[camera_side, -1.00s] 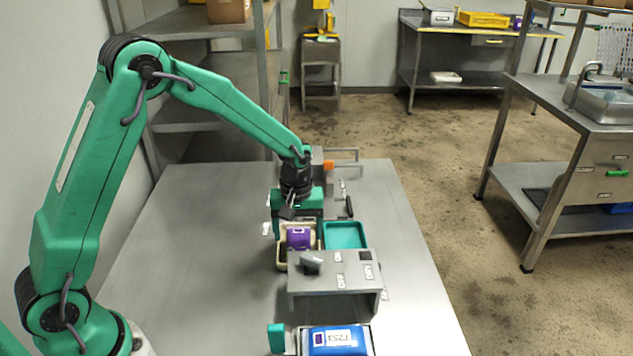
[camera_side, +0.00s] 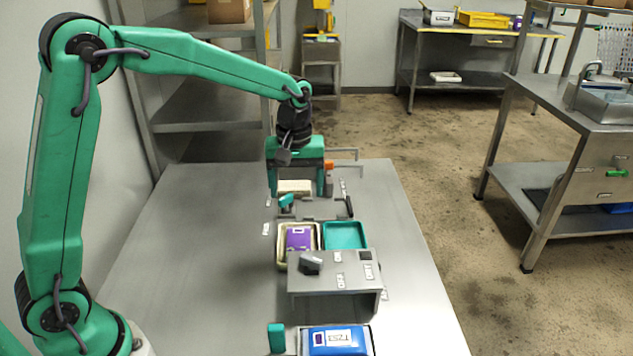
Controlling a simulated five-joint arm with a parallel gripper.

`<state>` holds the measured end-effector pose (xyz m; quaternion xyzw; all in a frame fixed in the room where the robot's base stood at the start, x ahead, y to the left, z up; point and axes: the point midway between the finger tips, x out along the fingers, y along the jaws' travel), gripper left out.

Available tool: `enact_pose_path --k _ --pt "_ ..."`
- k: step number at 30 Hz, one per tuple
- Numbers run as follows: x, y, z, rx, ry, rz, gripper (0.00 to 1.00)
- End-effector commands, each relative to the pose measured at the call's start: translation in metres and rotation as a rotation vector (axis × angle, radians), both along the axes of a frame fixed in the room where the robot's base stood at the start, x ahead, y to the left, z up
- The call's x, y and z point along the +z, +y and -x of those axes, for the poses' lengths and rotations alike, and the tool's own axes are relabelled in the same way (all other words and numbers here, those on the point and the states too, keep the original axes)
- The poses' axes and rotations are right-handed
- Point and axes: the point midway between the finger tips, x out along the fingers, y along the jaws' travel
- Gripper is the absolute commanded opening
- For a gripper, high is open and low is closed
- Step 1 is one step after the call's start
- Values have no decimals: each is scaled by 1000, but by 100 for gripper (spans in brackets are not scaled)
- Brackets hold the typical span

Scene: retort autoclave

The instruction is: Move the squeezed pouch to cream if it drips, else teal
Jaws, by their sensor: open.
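A purple pouch (camera_side: 300,239) with a pale label lies in the cream tray (camera_side: 282,262). The teal tray (camera_side: 345,241) stands close to its right and looks empty. My gripper (camera_side: 297,192) is open and empty, above and beyond the cream tray, its two fingers pointing down well apart. Whether the pouch drips cannot be seen. A blue pouch (camera_side: 335,342) with a white label lies at the near edge of the picture, beside a small teal block (camera_side: 276,338).
A grey metal stand (camera_side: 335,278) with small labels and a dark knob is just in front of the trays, hiding their near edges. A pale block (camera_side: 294,187) and small fixtures with an orange part (camera_side: 329,164) are behind. The table's left side is clear.

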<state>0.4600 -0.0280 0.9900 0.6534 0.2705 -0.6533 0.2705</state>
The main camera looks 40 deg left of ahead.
Motion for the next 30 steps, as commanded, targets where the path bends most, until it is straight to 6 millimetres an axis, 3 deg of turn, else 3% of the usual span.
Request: enact_pose_path --k 20,30 --pt "3 0 1 -4 -3 0 76" --pt "36 6 30 -104 -71 0 76"
